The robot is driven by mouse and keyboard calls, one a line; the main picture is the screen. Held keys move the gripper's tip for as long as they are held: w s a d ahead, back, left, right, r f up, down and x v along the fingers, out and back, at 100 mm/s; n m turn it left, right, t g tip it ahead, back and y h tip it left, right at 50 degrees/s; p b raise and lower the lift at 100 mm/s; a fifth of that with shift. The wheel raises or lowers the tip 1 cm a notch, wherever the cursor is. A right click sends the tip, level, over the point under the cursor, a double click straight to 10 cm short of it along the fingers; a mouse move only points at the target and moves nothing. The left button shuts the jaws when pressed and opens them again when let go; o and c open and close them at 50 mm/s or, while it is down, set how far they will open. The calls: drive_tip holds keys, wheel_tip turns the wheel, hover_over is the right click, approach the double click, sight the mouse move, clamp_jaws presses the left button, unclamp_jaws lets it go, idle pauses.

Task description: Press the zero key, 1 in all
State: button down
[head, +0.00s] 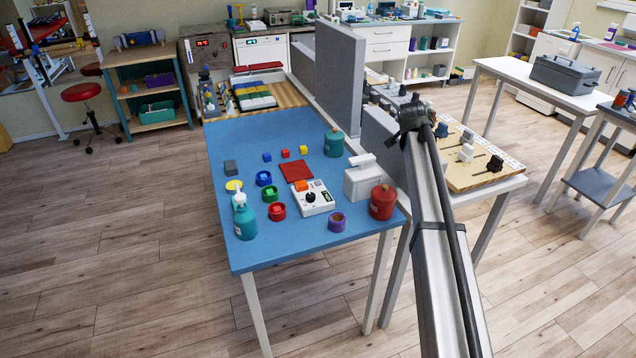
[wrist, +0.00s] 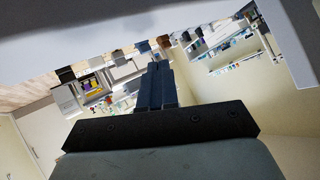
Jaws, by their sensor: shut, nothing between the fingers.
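A white device (head: 313,198) sits on the blue table (head: 300,246) in the head view. It has a black knob, a small dark display and an orange piece at its back left corner. Its key labels are too small to read, so I cannot tell which part is the zero key. My gripper (wrist: 160,70) shows in the wrist view with its dark fingers together and nothing between them. It points out into the room, and neither the device nor the blue tabletop can be made out there. I cannot make out its fingers in the head view.
Around the device are a red mat (head: 296,171), a purple ring (head: 337,221), a red jar (head: 383,202), a white dispenser-like block (head: 362,179) and a teal pump bottle (head: 244,220). A grey partition (head: 340,75) stands behind the table. The table's front strip is clear.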

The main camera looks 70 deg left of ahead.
drive_tip(key=s+a+f+n+h, duration=0.1)
drive_tip(key=s+a, duration=0.2)
drive_tip(key=s, duration=0.3)
drive_tip(key=s+a+f+n+h, duration=0.1)
drive_tip(key=s+a+n, duration=0.1)
drive_tip(key=s+a, duration=0.35)
drive_tip(key=n+t+h, duration=0.1)
drive_tip(key=n+h, duration=0.3)
drive_tip(key=h, duration=0.1)
hover_over(315, 182)
wheel_tip(315, 182, down, 4)
drive_tip(key=shift+d, duration=0.1)
drive_tip(key=shift+f, duration=0.15)
drive_tip(key=shift+f, duration=4.2)
drive_tip(key=shift+f, duration=0.15)
drive_tip(key=shift+f+y, duration=0.3)
